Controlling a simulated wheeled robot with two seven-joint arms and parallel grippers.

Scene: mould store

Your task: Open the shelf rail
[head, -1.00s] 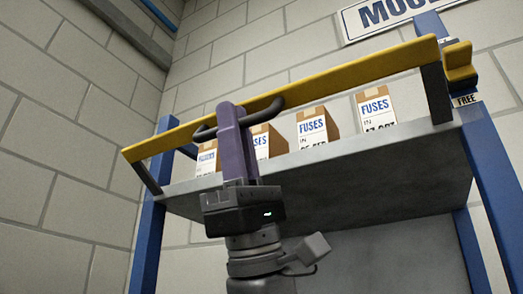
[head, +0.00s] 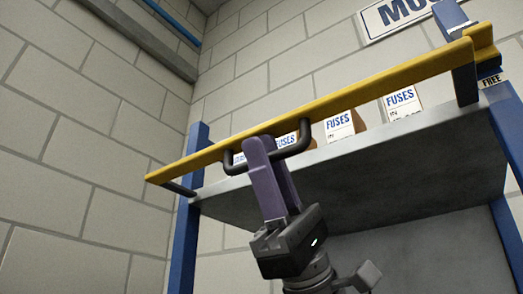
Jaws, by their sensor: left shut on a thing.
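The yellow shelf rail (head: 380,93) runs across the front of the shelf, slanting up to the right. A black bar handle (head: 300,147) is fixed on its front, left of the middle. My left gripper (head: 257,148) has purple fingers and is shut on the handle, coming from below. The fingers hide part of the handle. Dark arms join the rail to the shelf; the right arm (head: 466,84) shows best. The rail's right end is near a yellow bracket marked FREE (head: 492,81). My right gripper is not in view.
The grey shelf (head: 390,165) stands between blue posts (head: 187,235). Several FUSES boxes (head: 403,102) stand on it behind the rail. A block wall (head: 80,150) is behind, with a sign (head: 400,14) at top right. Open space lies left of the shelf.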

